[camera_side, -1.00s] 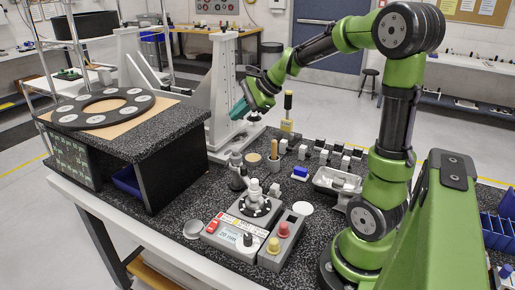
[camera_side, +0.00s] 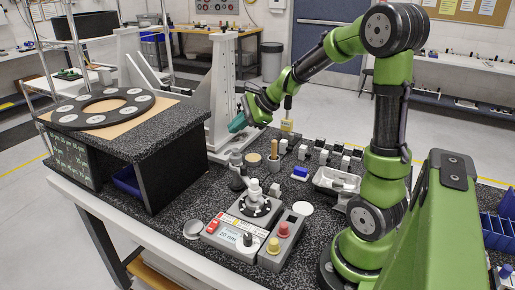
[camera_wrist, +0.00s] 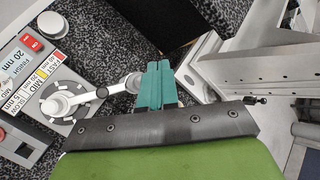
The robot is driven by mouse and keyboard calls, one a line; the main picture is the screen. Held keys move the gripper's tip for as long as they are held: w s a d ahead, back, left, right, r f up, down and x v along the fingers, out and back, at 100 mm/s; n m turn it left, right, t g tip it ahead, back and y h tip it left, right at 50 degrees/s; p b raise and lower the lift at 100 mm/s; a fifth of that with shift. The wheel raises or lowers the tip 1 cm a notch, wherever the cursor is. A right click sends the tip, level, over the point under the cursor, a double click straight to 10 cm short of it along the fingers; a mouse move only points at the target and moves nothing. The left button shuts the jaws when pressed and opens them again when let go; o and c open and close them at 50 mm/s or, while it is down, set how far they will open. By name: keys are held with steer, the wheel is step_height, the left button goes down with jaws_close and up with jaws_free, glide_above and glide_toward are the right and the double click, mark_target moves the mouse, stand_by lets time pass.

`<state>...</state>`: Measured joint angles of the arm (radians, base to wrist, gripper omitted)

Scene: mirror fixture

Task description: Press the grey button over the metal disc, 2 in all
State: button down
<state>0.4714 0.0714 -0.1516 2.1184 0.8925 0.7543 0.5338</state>
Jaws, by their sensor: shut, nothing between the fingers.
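My gripper (camera_side: 237,123) has teal fingers, shut and empty, and hangs in front of the tall pale grey bracket in the side view. The fingers (camera_wrist: 156,86) also show in the wrist view. A pale grey post (camera_side: 254,187) stands on a dark round plate with light dots on the control box (camera_side: 215,240); my gripper is above and behind it, apart from it. I cannot tell for certain which part is the grey button. In the wrist view, a pale jointed piece (camera_wrist: 104,93) ends close beside the fingertips.
A black bench (camera_side: 150,140) with a large dark ring (camera_side: 70,112) stands at left. The tall bracket (camera_side: 222,90) rises behind the gripper. A box with red and yellow buttons (camera_side: 281,240), a metal tray (camera_side: 335,181) and several small blocks stand on the speckled table.

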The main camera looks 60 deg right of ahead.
mark_target(238, 150)
steer(key=shift+f, duration=1.85)
steer(key=shift+f, duration=0.15)
stand_by(0.5)
steer(key=shift+f, duration=0.3)
steer(key=shift+f, duration=0.55)
stand_by(0.7)
steer(key=shift+r, duration=1)
steer(key=shift+r, duration=0.1)
steer(key=shift+r, duration=2.4)
stand_by(0.5)
